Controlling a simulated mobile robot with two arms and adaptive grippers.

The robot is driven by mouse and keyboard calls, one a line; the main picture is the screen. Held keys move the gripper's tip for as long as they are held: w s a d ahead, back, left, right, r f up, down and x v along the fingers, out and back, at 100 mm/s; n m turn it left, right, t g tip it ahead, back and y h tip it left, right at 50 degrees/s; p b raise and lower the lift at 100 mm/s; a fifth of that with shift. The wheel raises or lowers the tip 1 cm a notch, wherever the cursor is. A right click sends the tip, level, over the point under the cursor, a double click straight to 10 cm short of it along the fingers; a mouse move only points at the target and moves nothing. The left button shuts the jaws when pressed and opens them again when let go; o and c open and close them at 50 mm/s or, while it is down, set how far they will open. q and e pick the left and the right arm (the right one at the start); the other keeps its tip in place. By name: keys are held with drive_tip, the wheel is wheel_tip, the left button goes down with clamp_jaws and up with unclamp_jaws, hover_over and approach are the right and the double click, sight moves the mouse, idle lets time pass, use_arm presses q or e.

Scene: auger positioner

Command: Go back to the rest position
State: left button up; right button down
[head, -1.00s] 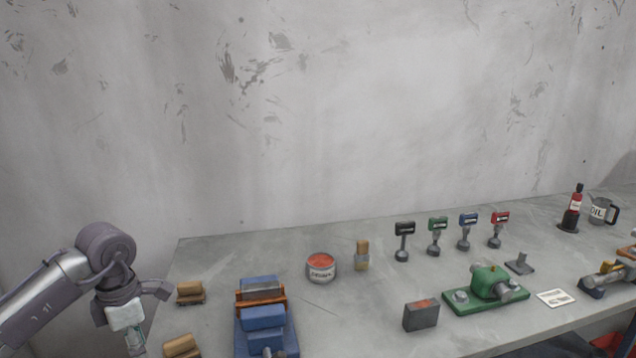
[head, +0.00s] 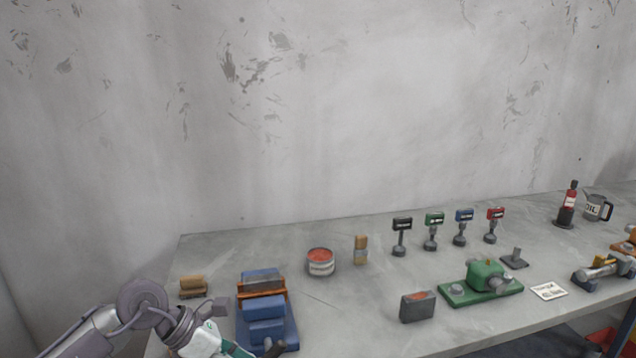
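My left gripper (head: 272,347) is at the bottom of the head view, in front of the blue vise-like block assembly (head: 265,308) near the table's left end. Only its dark tip shows at the lower edge, so I cannot tell whether it is open or holds anything. A green machine with a grey shaft (head: 482,282) stands on the right half of the table. My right gripper is out of view.
The grey table (head: 350,310) runs along a wall. On it are a red-topped can (head: 320,262), a brush (head: 361,249), a grey box (head: 417,306), several coloured-headed stands (head: 434,230), a bottle (head: 568,204) and an oil can (head: 597,207). The table's middle is largely clear.

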use_arm(q)
drive_tip(key=s+d+r+n+t+h, duration=0.2)
drive_tip(key=d+r+n+t+h, duration=0.4)
drive_tip(key=d+r+n+h, duration=0.4)
drive_tip(key=w+a+f+n+t+y, duration=0.1)
drive_tip(key=w+a+n+t+y, duration=0.1)
drive_tip(key=a+n+t+y, duration=0.7)
drive_tip(key=w+a+f+n+t+y, duration=0.1)
drive_tip(key=a+f+n+t+y, duration=0.25)
drive_tip(key=n, duration=1.05)
drive_tip(key=s+a+f+n+g+y, duration=0.4)
drive_tip(key=a+f+n+y, duration=0.15)
drive_tip(key=f+n, duration=0.2)
drive_tip(key=s+f+n+g, duration=0.3)
drive_tip(key=s+f+g, duration=0.4)
drive_tip(key=s, duration=0.4)
drive_tip(key=s+f+n+g, duration=0.2)
drive_tip(key=s+f+g, duration=0.3)
drive_tip(key=s+f, duration=0.45)
drive_tip(key=s+f+g, duration=0.1)
drive_tip(key=s+f, duration=0.2)
drive_tip(key=f, duration=2.4)
drive_tip(key=s+a+f+g, duration=0.1)
drive_tip(key=s+a+f, duration=0.2)
drive_tip(key=s+f, duration=1.1)
drive_tip(key=shift+s+f+y, duration=0.3)
drive_tip(key=shift+s+f, duration=0.05)
drive_tip(key=shift+s, duration=0.9)
